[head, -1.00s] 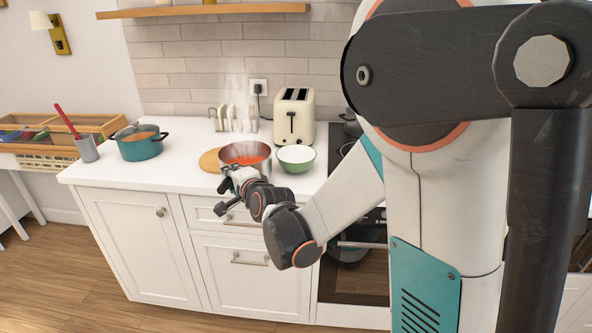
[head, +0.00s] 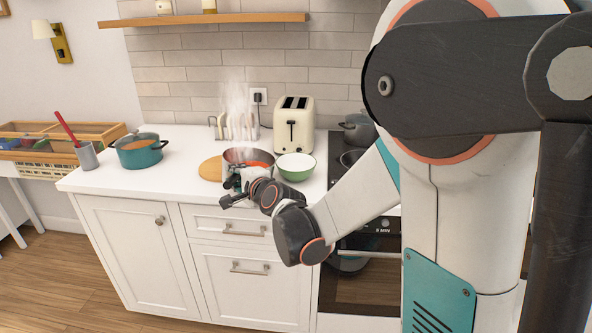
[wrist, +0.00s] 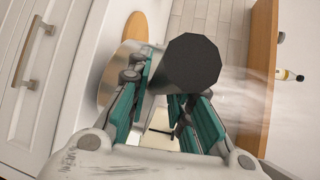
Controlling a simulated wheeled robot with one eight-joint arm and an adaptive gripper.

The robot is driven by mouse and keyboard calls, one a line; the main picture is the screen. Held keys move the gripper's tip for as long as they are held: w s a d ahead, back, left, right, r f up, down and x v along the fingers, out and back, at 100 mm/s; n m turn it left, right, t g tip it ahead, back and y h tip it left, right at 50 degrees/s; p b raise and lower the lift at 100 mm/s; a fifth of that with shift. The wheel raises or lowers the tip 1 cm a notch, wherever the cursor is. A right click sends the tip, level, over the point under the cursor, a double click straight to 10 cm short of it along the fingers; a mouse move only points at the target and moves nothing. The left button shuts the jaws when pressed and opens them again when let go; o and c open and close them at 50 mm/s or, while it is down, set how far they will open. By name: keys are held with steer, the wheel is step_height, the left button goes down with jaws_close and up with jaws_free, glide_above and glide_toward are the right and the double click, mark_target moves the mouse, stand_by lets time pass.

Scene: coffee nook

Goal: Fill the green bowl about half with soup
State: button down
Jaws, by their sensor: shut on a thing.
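The green bowl (head: 296,168), white inside, stands on the white counter; no soup shows in it. A steel saucepan (head: 236,155) with red-orange soup (head: 261,158) is just left of the bowl, steaming. The soup shows toward its right side, so it looks tilted toward the bowl; no stream is visible. My gripper (head: 232,190) is in front of the saucepan. In the wrist view, my gripper (wrist: 166,105) is shut on the saucepan's dark handle (wrist: 190,62), whose end hides much of the pan (wrist: 112,82).
A round wooden board (head: 210,169) lies left of the saucepan. A toaster (head: 293,125) and a toast rack (head: 222,128) stand behind. A teal pot (head: 139,155) and a utensil cup (head: 87,156) are at the left. The stove (head: 340,175) is right of the bowl.

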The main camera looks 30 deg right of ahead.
steer(key=d+r+m+y+p, duration=0.1)
steer(key=d+r+m+p, duration=0.1)
steer(key=r, duration=0.3)
steer(key=shift+d+r+p, duration=0.3)
steer(key=shift+d+p, duration=0.25)
steer(key=shift+p, duration=0.2)
steer(key=shift+s, duration=0.1)
steer(key=shift+d+r, duration=0.2)
steer(key=shift+r, duration=0.05)
steer(key=shift+d+r+p, duration=0.25)
steer(key=shift+p, duration=0.05)
stand_by(0.4)
